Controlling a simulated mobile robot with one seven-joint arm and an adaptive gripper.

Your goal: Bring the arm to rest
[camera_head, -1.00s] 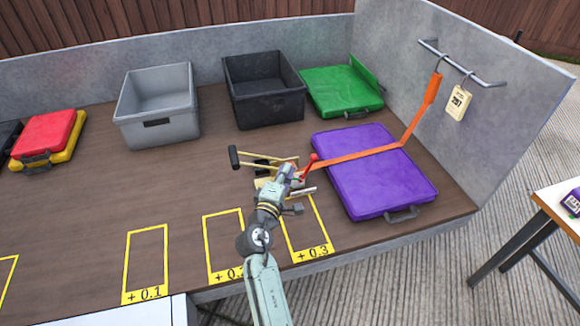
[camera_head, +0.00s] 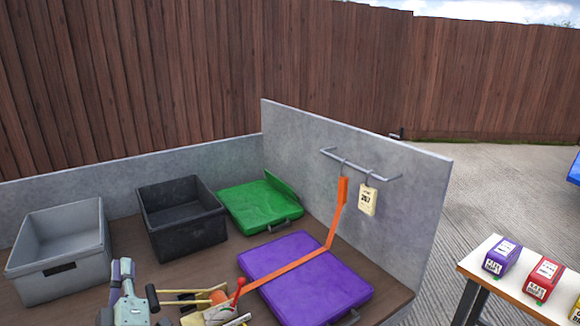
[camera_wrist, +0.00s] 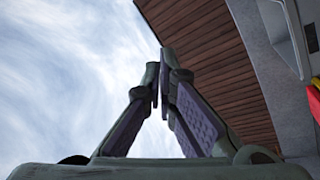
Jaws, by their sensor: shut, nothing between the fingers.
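My gripper (camera_wrist: 164,75) is shut and empty in the wrist view, its two purple-padded fingers meeting against the sky. In the head view my gripper (camera_head: 122,270) points upward at the lower left, in front of the grey bin. It looks apart from the yellow-handled tool with the red lever (camera_head: 215,312) to its right. The rest of my arm is below the picture edge.
The grey bin (camera_head: 60,218) and black bin (camera_head: 180,236) stand behind my gripper. A green case (camera_head: 255,206) and purple case (camera_head: 315,285) lie to the right, an orange strap (camera_head: 337,215) crossing the purple one. A grey wall (camera_head: 390,220) bounds the right side.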

